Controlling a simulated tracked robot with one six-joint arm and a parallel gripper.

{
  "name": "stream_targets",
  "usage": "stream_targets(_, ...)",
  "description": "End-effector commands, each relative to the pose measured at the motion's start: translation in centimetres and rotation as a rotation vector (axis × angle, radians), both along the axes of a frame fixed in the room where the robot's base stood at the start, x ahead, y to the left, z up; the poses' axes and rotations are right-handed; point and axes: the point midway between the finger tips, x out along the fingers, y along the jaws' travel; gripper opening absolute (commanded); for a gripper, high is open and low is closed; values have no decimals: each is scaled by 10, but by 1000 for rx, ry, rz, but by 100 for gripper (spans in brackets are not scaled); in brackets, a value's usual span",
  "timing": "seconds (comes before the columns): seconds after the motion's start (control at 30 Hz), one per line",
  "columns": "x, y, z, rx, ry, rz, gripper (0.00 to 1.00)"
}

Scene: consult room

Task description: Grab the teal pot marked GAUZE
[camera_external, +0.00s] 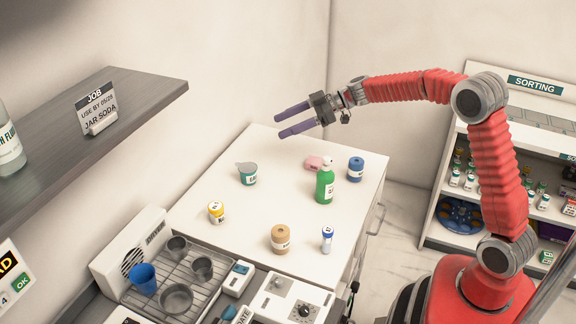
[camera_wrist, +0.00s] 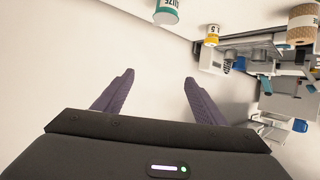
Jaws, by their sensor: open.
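The teal pot (camera_external: 248,176) has a grey lid and a white label, and stands on the white table top towards its back left. Its label is too small to read fully in the external view. In the wrist view, the pot (camera_wrist: 168,12) shows at the top edge, cut off, with part of its label reading "UZE". My gripper (camera_external: 277,126) is open and empty, with two purple fingers apart, raised above the back of the table. In the wrist view, the fingers (camera_wrist: 158,88) point towards the white surface, and the pot lies beyond them, not between them.
The table (camera_external: 205,188) also holds a yellow-lidded jar (camera_external: 216,212), a tan jar (camera_external: 281,239), a green pump bottle (camera_external: 325,182), a blue jar (camera_external: 355,169), a pink item (camera_external: 314,162) and a small blue-capped vial (camera_external: 327,239). A drying rack (camera_external: 205,296) stands in front. A shelf (camera_external: 140,98) juts out left.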

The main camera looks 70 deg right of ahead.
Motion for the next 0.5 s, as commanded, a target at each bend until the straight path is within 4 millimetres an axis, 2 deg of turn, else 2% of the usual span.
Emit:
stream_targets(0.03, -1, 1, -14, 3, 5, 0, 65)
stream_targets(0.3, -1, 1, -82, 4, 6, 0, 65)
stream_targets(0.4, 0, 1, -101, 2, 4, -1, 65)
stream_targets(0.5, 0, 1, -109, 0, 2, 1, 65)
